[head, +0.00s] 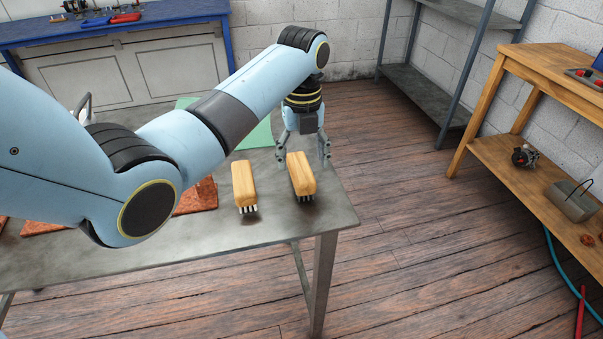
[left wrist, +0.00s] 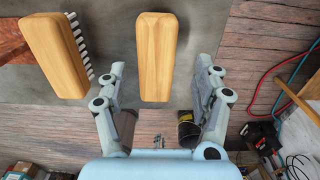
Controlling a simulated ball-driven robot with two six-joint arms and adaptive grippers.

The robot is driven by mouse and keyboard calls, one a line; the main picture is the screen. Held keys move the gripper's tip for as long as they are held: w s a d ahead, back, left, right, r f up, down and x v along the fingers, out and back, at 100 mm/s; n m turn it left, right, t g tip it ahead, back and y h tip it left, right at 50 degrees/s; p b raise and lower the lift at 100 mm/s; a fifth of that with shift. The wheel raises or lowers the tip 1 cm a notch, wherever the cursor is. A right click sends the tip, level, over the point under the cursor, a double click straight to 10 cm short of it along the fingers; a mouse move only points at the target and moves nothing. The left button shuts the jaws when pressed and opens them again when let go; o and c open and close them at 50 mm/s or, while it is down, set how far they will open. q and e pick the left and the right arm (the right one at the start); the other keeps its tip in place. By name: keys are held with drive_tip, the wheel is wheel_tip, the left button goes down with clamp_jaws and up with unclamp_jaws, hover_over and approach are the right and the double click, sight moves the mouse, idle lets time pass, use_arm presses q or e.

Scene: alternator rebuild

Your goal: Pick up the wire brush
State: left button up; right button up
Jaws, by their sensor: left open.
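Two brushes with wooden block backs and bristles underneath stand on the grey metal table (head: 270,232). The right brush (head: 301,178) is near the table's right edge. The left brush (head: 244,184) is a short way from it. My left gripper (head: 304,160) is open, fingers pointing down, just behind the right brush in the head view. In the left wrist view, one brush (left wrist: 157,55) lies in line with the gap between the open fingers (left wrist: 161,78), and the other brush (left wrist: 56,54) is off to the left with bristles showing. My right gripper is not in view.
A green sheet (head: 258,136) lies on the table behind the brushes. Reddish-brown pieces (head: 197,198) are partly hidden behind my left arm. A wooden workbench (head: 510,122) with parts on its lower shelf stands at right. The floor between is clear.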

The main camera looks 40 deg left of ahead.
sight(300, 166)
use_arm(q)
wheel_tip(300, 166, down, 4)
drive_tip(key=shift+s+a+r, duration=0.15)
drive_tip(key=shift+r, duration=0.1)
drive_tip(key=shift+c, duration=0.2)
drive_tip(key=c, duration=1.3)
drive_tip(key=shift+r, duration=0.15)
wheel_tip(300, 166, up, 4)
drive_tip(key=shift+r, duration=0.1)
drive_tip(key=d+r, duration=0.2)
drive_tip(key=d, duration=0.2)
drive_tip(key=s+d+r, duration=0.1)
drive_tip(key=d+r, duration=0.1)
drive_tip(key=d, duration=0.1)
drive_tip(key=d+r+b, duration=0.1)
drive_tip(key=d+r, duration=0.1)
drive_tip(key=d, duration=0.2)
drive_tip(key=shift+s+d+r, duration=0.2)
drive_tip(key=shift+d+r, duration=0.1)
